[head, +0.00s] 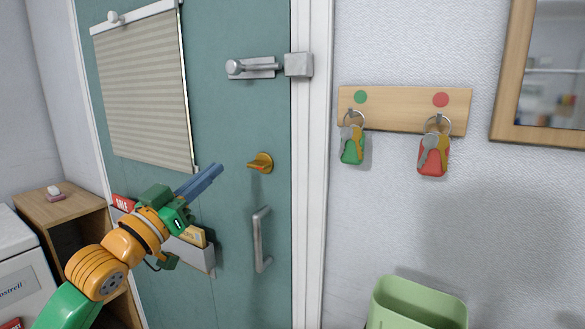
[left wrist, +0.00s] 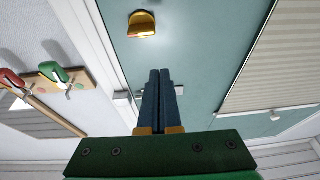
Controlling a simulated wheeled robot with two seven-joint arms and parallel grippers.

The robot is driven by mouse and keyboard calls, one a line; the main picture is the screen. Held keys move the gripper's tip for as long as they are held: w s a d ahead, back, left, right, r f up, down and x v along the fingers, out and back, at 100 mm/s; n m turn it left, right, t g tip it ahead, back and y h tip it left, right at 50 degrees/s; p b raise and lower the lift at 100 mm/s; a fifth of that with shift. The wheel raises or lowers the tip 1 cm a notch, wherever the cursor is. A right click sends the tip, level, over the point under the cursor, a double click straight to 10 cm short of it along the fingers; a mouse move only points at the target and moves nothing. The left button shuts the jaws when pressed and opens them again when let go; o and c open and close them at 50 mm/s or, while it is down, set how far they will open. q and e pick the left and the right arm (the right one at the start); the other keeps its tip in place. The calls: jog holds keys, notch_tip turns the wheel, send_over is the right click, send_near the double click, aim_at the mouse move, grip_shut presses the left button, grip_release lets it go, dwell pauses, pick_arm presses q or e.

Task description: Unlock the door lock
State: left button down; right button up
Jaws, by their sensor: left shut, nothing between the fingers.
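The teal door (head: 225,110) is shut in its white frame. A brass-yellow turn knob (head: 260,162) sits on it near the right edge, above a grey bar handle (head: 261,240). A metal slide bolt (head: 250,68) is higher up; its bar reaches toward the catch block (head: 298,65) on the frame. My left gripper (head: 218,170) is shut and empty, left of the knob and apart from it. In the left wrist view, the picture is upside down; the blue fingers (left wrist: 160,75) are together and the knob (left wrist: 142,26) is at the top. My right gripper is not in view.
Green-tagged keys (head: 352,146) and red-tagged keys (head: 433,155) hang on a wooden rack (head: 400,112) right of the door. A blind (head: 140,90) covers the door's upper left. A letter holder (head: 198,248) is behind my left arm. A green bin (head: 420,305) stands below the keys.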

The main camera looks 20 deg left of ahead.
pick_arm(q)
jog(key=d+r, duration=0.1)
notch_tip(320, 180, up, 4)
jog(key=p, duration=0.8)
send_over(259, 165)
jog(key=s+a, duration=0.2)
jog(key=a, duration=0.1)
jog(key=shift+w+d+h, duration=0.15)
jog(key=shift+w+h, duration=0.05)
jog(key=shift+h, duration=0.1)
jog(key=shift+m, duration=0.3)
jog(key=f, duration=0.4)
jog(key=shift+w+d, duration=0.15)
jog(key=shift+w, duration=0.25)
jog(key=shift+s+f, duration=0.15)
jog(key=shift+f, duration=0.3)
jog(key=shift+a+p, duration=0.2)
jog(key=shift+p, duration=0.1)
jog(key=shift+d+n, duration=0.15)
jog(key=shift+n, duration=0.45)
